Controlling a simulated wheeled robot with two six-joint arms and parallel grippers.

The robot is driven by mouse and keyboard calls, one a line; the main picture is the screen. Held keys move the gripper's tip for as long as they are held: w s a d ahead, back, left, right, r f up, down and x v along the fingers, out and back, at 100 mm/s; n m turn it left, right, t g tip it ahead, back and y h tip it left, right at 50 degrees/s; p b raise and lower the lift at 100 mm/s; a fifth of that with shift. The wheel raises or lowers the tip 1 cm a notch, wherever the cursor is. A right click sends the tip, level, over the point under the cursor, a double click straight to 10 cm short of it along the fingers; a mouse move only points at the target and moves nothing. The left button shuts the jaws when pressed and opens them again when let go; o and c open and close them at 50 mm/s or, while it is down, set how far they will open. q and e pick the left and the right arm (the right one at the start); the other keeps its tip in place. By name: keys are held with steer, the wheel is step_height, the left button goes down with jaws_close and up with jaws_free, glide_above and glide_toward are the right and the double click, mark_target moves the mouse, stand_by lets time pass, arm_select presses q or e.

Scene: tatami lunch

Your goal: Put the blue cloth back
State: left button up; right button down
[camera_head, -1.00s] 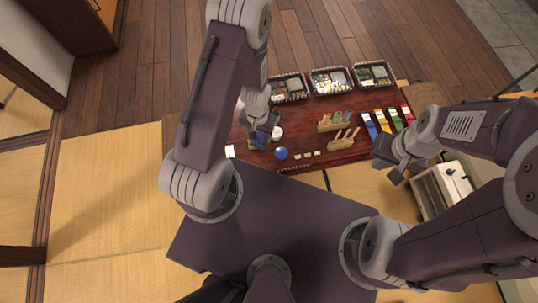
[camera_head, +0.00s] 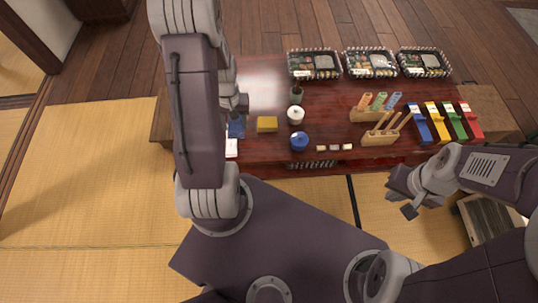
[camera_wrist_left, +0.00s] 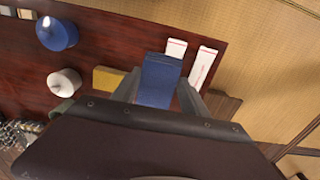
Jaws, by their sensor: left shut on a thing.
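The blue cloth (camera_wrist_left: 160,80) is a small folded blue piece between the fingers of my left gripper (camera_wrist_left: 155,90) in the left wrist view. In the head view the cloth (camera_head: 237,129) shows at the left part of the red-brown table, partly behind my left arm. My left gripper (camera_head: 236,108) is shut on it. I cannot tell whether the cloth touches the table. My right gripper (camera_head: 401,197) is open and empty, in front of the table on the right.
White cards (camera_head: 231,148) lie beside the cloth. A yellow block (camera_head: 267,124), a white pot (camera_head: 296,115) and a blue pot (camera_head: 299,141) stand to its right. Wooden holders (camera_head: 380,137), coloured strips (camera_head: 440,122) and several trays (camera_head: 370,62) fill the right and back.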

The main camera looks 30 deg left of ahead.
arm_select(q)
steer(key=w+d+f+b, duration=0.1)
steer(key=d+f+b, duration=0.1)
steer(key=d, duration=0.1)
steer(key=w+d+f+b, duration=0.1)
steer(key=d+f+b, duration=0.1)
steer(key=d, duration=0.1)
steer(key=w+d+f+b, duration=0.1)
steer(key=d+f+b, duration=0.1)
steer(key=d+f, duration=0.1)
steer(key=shift+w+d, duration=0.35)
steer(key=shift+d, duration=0.2)
steer(key=shift+w+d, duration=0.15)
steer(key=shift+d, duration=0.25)
step_height(320, 180, down, 4)
steer(key=b, duration=0.3)
steer(key=shift+f+b, duration=0.2)
steer(key=shift+b, duration=0.1)
steer(key=shift+r, duration=0.25)
steer(key=o, duration=1.3)
steer(key=shift+f, duration=0.15)
